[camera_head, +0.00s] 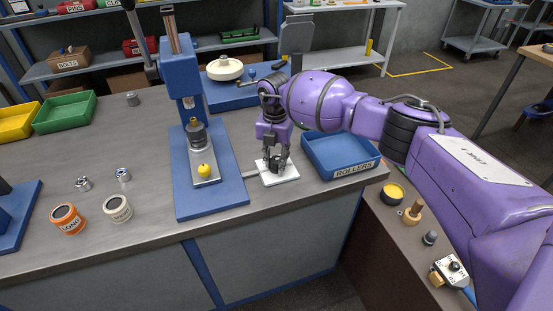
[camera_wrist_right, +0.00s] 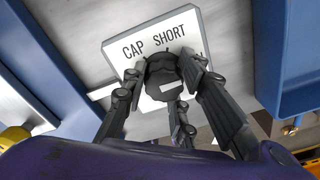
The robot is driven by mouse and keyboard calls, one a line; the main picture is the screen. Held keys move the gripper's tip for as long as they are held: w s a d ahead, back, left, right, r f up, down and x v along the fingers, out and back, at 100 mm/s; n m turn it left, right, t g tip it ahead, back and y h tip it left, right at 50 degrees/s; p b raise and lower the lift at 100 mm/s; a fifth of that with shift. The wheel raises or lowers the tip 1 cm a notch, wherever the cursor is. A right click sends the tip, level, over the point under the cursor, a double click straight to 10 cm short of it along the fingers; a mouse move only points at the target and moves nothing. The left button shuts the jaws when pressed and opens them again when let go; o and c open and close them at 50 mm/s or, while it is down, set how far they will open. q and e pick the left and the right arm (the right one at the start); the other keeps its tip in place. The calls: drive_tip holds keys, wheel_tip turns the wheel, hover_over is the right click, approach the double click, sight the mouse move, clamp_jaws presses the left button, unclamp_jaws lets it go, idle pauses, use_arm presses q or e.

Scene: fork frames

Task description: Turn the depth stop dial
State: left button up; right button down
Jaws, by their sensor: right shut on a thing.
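The depth stop dial (camera_wrist_right: 160,72) is a dark round knob with a white mark on a white plate (camera_wrist_right: 128,28) lettered "CAP" and "SHORT"; further lettering is partly covered by a finger. In the head view the white plate (camera_head: 288,179) lies on the bench, right of the blue press (camera_head: 232,190). My right gripper (camera_head: 276,166) reaches down over the plate from above. In the right wrist view its fingers (camera_wrist_right: 163,82) are closed around the dial from the sides. My left gripper is not in view.
A blue "ROLLERS" bin (camera_head: 336,166) stands close right of the plate. An orange jar (camera_head: 68,219), a pale jar (camera_head: 117,208) and small metal parts (camera_head: 123,175) stand at left. Green (camera_head: 65,112) and yellow (camera_head: 17,122) bins are farther back.

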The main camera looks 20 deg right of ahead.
sight(273, 159)
drive_tip(key=shift+a+r, duration=0.1)
drive_tip(key=shift+a, duration=0.4)
drive_tip(key=c, duration=1.8)
unclamp_jaws()
drive_tip(key=shift+w, duration=0.1)
drive_tip(key=shift+o, duration=1.2)
drive_tip(key=shift+w, duration=0.1)
drive_tip(key=shift+d, duration=0.15)
drive_tip(key=shift+d+r, duration=0.1)
drive_tip(key=shift+r, duration=0.25)
wheel_tip(273, 159, up, 11)
drive_tip(key=shift+r, duration=0.15)
